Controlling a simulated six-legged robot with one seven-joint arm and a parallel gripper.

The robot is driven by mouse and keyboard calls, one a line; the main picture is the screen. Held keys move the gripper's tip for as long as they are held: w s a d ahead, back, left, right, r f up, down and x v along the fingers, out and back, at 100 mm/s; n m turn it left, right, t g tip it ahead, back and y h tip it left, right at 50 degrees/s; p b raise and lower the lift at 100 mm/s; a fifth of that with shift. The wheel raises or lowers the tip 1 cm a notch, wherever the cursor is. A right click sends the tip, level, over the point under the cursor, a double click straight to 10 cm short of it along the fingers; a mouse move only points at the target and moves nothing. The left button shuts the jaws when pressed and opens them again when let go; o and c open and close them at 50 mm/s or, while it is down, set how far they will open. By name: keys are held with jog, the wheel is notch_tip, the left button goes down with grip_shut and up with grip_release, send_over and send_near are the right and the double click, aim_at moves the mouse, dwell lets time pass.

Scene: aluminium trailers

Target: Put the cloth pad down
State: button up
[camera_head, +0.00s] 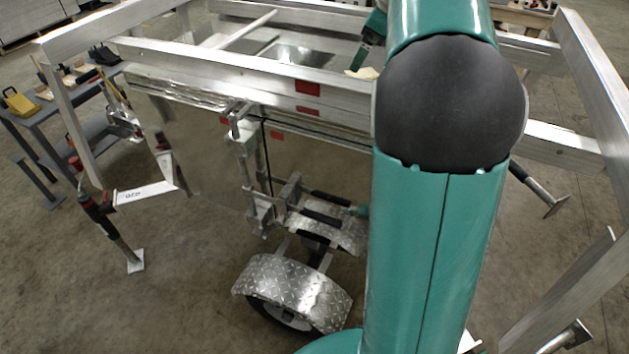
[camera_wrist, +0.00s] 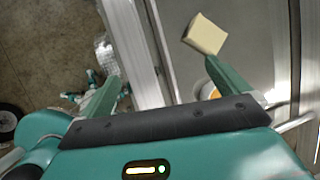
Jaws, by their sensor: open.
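The cloth pad (camera_wrist: 205,35) is a small cream block in the wrist view, just beyond the tip of my right-hand finger. It appears to lie on the grey trailer surface (camera_wrist: 250,25); I cannot tell whether the finger touches it. My gripper (camera_wrist: 162,68) is open, its two green fingers wide apart with nothing between them. In the head view, the pad (camera_head: 363,73) shows as a pale patch beside the lower end of my gripper (camera_head: 368,45), partly hidden by my arm.
An aluminium rail (camera_wrist: 143,45) runs below the gap between my fingers. An orange and white object (camera_wrist: 211,91) is partly hidden behind the right-hand finger. Trailer frame bars (camera_head: 220,65) surround the bed. A workbench with tools (camera_head: 50,105) stands at the left.

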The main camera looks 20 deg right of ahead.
jog(key=s+a+f+n, duration=0.4)
jog(key=s+a+n, duration=0.4)
jog(key=s+n, duration=0.1)
jog(key=s+a+f+n, duration=0.4)
jog(key=s+a+n, duration=0.5)
jog(key=s+a+f+n+h, duration=0.1)
jog(key=s+a+f+n, duration=0.3)
jog(key=s+a+n, duration=0.4)
jog(key=shift+s+a+n, duration=0.15)
jog(key=shift+s+n, duration=0.3)
jog(key=shift+n, duration=0.55)
